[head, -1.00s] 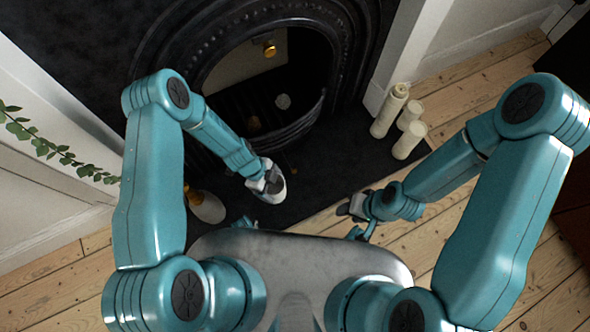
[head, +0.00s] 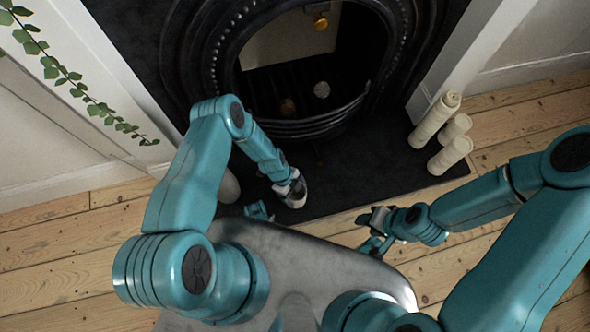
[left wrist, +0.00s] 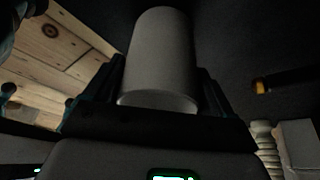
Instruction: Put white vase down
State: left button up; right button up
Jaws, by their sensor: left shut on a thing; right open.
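The white vase (left wrist: 158,55) fills the space between my left gripper's dark fingers in the left wrist view. It looks like a plain, pale cylinder, grey in shadow. In the head view, my left gripper (head: 291,187) is shut on it over the dark hearth, with a small white part (head: 296,199) showing at the fingertips. I cannot tell whether the vase touches the hearth. My right gripper (head: 370,219) is open and empty, to the right over the floorboards near the hearth's front edge.
The black hearth (head: 365,185) lies before the fireplace (head: 290,125). Several cream candles (head: 440,130) stand at its right end. A pale rounded object (head: 228,187) is partly hidden behind my left arm. A leafy vine (head: 75,80) hangs at left. The hearth's middle is mostly clear.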

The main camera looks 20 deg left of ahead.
pick_arm(q)
jog(key=shift+f, duration=0.25)
jog(key=o, duration=1.1)
jog(key=shift+r, duration=0.15)
